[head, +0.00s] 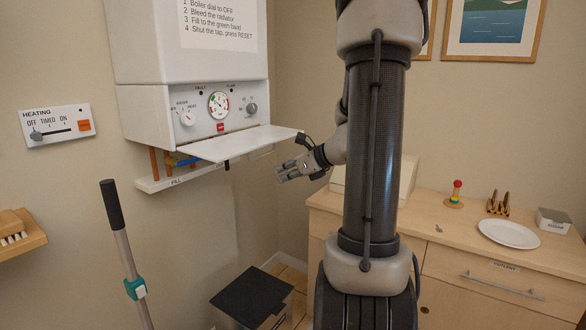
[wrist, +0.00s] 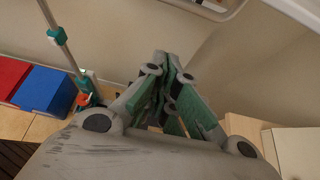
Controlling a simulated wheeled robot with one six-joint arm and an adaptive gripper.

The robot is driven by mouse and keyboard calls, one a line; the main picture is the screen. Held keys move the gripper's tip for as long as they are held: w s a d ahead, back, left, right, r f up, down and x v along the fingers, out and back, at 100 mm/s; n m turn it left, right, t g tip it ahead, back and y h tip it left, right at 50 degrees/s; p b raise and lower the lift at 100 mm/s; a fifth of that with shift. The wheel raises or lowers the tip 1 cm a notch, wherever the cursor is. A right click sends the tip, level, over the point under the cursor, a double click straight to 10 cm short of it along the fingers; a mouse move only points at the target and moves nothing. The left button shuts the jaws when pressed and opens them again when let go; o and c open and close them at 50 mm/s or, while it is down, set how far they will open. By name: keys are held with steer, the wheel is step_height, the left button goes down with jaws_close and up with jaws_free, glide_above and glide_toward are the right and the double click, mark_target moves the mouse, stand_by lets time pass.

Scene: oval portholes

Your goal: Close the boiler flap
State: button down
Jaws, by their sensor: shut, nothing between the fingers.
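The boiler (head: 185,42) hangs on the wall at the upper left of the head view. Its white flap (head: 222,144) is folded down and sticks out nearly level below the control panel (head: 215,106), leaving the dials in view. My gripper (head: 285,176) is shut and empty, to the right of the flap and a little below its outer right corner, apart from it. In the wrist view the fingers of my gripper (wrist: 168,75) are together with nothing between them. A pale edge at the top right of the wrist view cannot be identified for sure.
A shelf (head: 180,179) with coloured pipes or taps sits under the boiler. A pole (head: 127,255) stands at the left front. A dark-lidded box (head: 252,297) is on the floor. A wooden cabinet (head: 470,245) with a plate (head: 509,234) stands at right. Below the flap is free room.

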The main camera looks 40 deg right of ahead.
steer(key=shift+w+a+r, duration=0.25)
steer(key=shift+w+r, duration=0.1)
steer(key=shift+w, duration=0.3)
steer(key=shift+w+a+r, duration=0.25)
steer(key=shift+w+r, duration=0.05)
steer(key=shift+w, duration=0.35)
steer(key=shift+w+a+r, duration=0.25)
steer(key=shift+w+r, duration=0.1)
steer(key=shift+w, duration=0.3)
steer(key=shift+r, duration=0.1)
